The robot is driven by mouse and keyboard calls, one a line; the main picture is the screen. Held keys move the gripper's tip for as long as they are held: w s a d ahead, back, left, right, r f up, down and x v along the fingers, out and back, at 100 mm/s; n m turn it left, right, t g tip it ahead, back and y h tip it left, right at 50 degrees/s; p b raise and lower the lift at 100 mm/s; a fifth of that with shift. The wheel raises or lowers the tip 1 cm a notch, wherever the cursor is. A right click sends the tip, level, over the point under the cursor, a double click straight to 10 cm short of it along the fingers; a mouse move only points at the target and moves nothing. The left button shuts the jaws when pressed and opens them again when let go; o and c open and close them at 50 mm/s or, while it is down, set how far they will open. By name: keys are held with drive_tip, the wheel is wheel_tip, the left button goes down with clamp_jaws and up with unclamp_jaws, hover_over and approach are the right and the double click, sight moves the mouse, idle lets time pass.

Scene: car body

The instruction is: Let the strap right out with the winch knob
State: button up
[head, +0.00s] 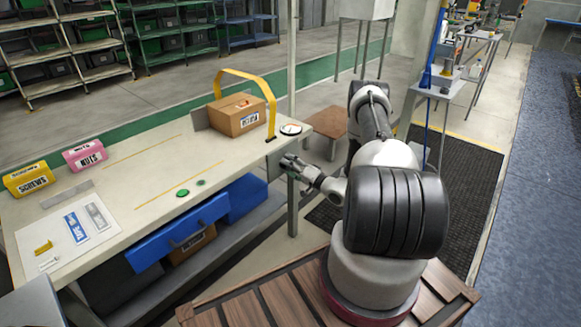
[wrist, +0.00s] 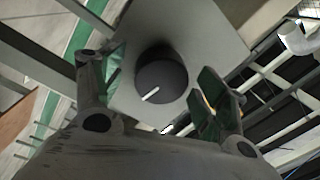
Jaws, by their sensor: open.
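The yellow strap (head: 243,74) arches loosely over a cardboard box (head: 238,116) on the bench, standing clear above its top. Its near end comes down at the bench's front edge. In the wrist view the dark round winch knob (wrist: 161,76) sits on a grey plate (wrist: 205,35), its white mark pointing to the lower left. My gripper (wrist: 160,88) is open, with one finger on each side of the knob; I cannot tell whether they touch it. In the head view my gripper (head: 287,161) is at the bench's right end, and the knob cannot be made out.
A round dial (head: 291,129) lies on the bench beside the box. The bench top (head: 140,185) also carries a yellow screws bin (head: 29,180), a pink nuts bin (head: 85,155) and two green buttons (head: 183,193). A blue drawer (head: 180,235) juts out below. A brown stool (head: 326,122) stands behind.

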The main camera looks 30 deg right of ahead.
drive_tip(key=v, duration=1.2)
